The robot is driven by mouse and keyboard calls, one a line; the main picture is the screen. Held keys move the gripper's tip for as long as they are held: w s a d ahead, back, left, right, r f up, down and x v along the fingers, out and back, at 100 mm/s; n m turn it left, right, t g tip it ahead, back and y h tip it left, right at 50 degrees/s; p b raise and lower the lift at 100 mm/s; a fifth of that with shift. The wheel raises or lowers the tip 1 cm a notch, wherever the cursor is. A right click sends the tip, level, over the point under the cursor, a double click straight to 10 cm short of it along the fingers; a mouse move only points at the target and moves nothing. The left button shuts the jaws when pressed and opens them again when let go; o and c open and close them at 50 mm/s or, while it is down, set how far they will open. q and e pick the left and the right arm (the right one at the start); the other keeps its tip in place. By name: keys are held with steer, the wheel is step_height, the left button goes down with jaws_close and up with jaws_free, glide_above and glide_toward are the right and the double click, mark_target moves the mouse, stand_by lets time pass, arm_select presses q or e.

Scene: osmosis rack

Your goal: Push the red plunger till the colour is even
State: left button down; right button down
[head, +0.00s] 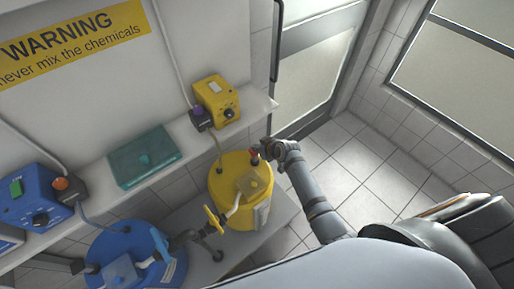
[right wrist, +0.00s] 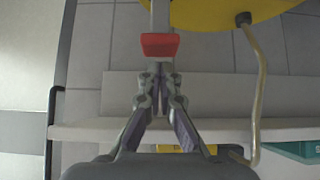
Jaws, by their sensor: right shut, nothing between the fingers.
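The red plunger (head: 254,155) stands up at the far edge of the yellow tank's (head: 228,181) top. In the right wrist view the plunger's red head (right wrist: 160,45) is just beyond my fingertips, on a light grey rod. My right gripper (head: 266,148) is shut and empty, close beside the plunger at its right in the head view. Its closed fingers (right wrist: 158,78) point at the red head in the right wrist view; I cannot tell whether they touch it. No colour change can be judged from these frames.
A blue tank (head: 108,250) stands at lower left, joined to the yellow one by piping with a yellow valve handle (head: 213,218). A shelf (head: 252,112) above holds a yellow box (head: 215,98), a teal box (head: 143,158) and a blue box (head: 35,198). Tiled floor (head: 350,160) is clear at right.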

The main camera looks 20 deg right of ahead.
steer(key=shift+s+f, duration=0.1)
steer(key=shift+f, duration=0.4)
arm_select(q)
steer(key=shift+s, duration=0.1)
arm_select(e)
steer(key=shift+f, duration=0.1)
